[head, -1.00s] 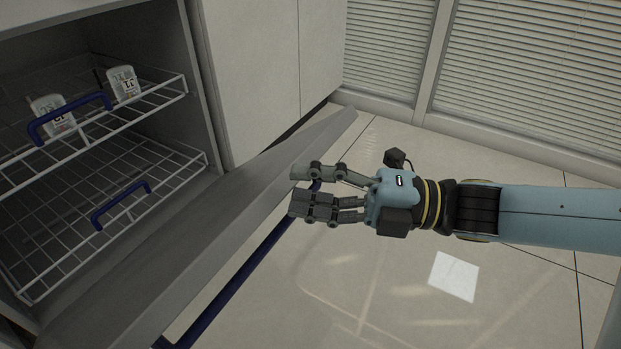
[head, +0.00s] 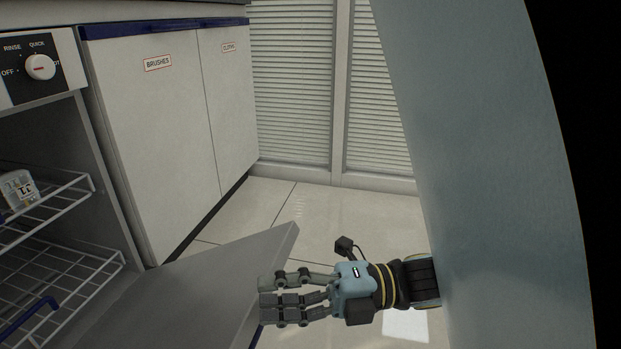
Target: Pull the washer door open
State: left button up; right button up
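The washer door (head: 200,285) is a grey panel swung down and out from the washer, so the washer's inside shows at the left. Only part of the door is in view. My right gripper (head: 262,299) is at the door's outer edge, fingers pointing left and overlapping the edge in the picture. Its fingers lie close together, and I cannot tell whether they are apart or touch the door. A small bit of dark blue shows just below the fingers; the rest of the handle is hidden or out of frame. My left gripper is not in view.
Wire racks (head: 75,265) stand inside the washer, with a labelled container (head: 18,190) on the upper one. A dial (head: 40,67) is above. White cabinets (head: 150,130) stand beside the washer. Tiled floor (head: 235,215) is clear beyond the door. My arm blocks the right side.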

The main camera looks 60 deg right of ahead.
jog(key=s+d+f, duration=0.3)
jog(key=shift+s+d+b, duration=0.1)
jog(key=shift+d+b, duration=0.05)
jog(key=shift+b, duration=0.15)
dwell(0.3)
